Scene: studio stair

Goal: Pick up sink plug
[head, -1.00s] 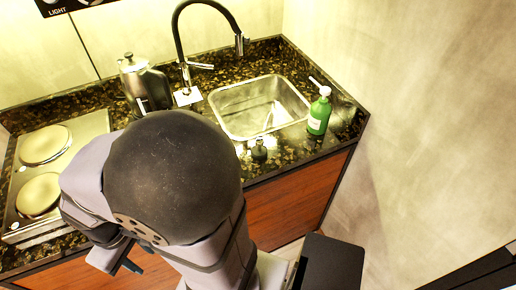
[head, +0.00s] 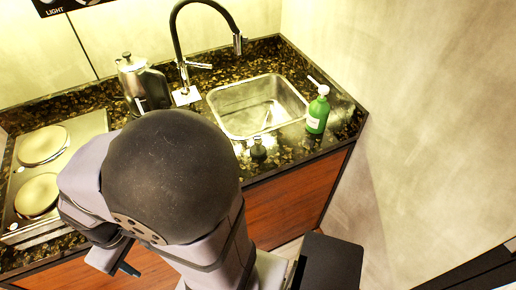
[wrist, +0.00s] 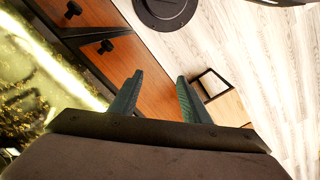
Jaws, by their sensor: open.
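A small dark stopper with a knob on top, which looks like the sink plug (head: 258,149), stands on the counter at the front rim of the steel sink (head: 213,100). It does not show in the wrist view. My gripper (wrist: 160,80) is open, with nothing between its two greenish fingers in the wrist view. It points at the cabinet fronts and floor, away from the plug. In the head view my arm hides most of the gripper; a dark finger shows low on the left, well left of and below the plug.
A green soap bottle (head: 317,112) stands right of the sink. A black tap (head: 178,45) and a metal pot (head: 143,85) are behind. A hob (head: 55,160) is at left. Cabinet fronts (wrist: 140,75) and pale floor (wrist: 280,75) show in the wrist view.

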